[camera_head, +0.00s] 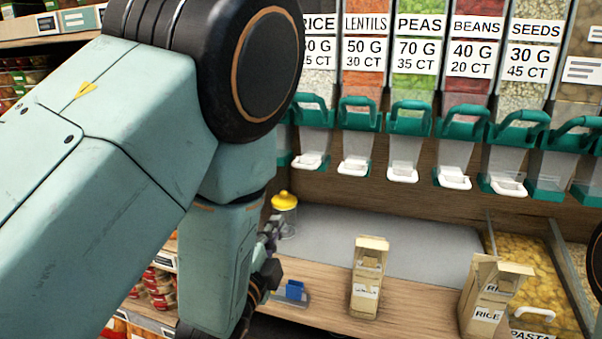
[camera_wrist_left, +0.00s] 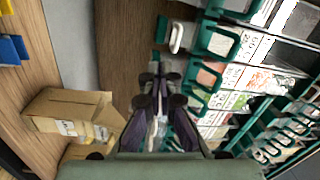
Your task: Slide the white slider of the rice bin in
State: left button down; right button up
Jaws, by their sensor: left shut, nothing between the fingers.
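The rice bin (camera_head: 317,70) is at the left end of the visible row of bins in the head view, partly hidden by my left arm. Its white slider (camera_head: 308,161) sticks out at the bottom, below the teal handle. My left gripper (camera_head: 268,258) is below the bins, over the counter's left part, and mostly hidden behind my arm. In the left wrist view the gripper (camera_wrist_left: 156,85) is shut and empty, close to the teal bin fronts. A white slider (camera_wrist_left: 177,38) shows beyond the fingertips there; I cannot tell which bin it belongs to. My right gripper is not in view.
Bins of lentils (camera_head: 363,80), peas, beans and seeds continue to the right. A yellow-lidded jar (camera_head: 285,212), a small blue item (camera_head: 294,290) and paper bags (camera_head: 368,282) stand on the counter below.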

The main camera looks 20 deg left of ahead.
pick_arm(q)
jog(key=r+m, duration=0.2)
jog(key=t+b, duration=0.1)
send_near(304, 168)
jog(key=w, duration=0.4)
jog(key=w+r, duration=0.1)
jog(key=w, duration=0.1)
jog(key=shift+a, duration=0.15)
jog(key=shift+w+a, duration=0.1)
jog(key=shift+w, duration=0.25)
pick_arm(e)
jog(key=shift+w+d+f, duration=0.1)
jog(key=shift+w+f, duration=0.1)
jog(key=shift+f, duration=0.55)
pick_arm(q)
jog(key=shift+r, duration=0.1)
jog(key=shift+w, duration=0.15)
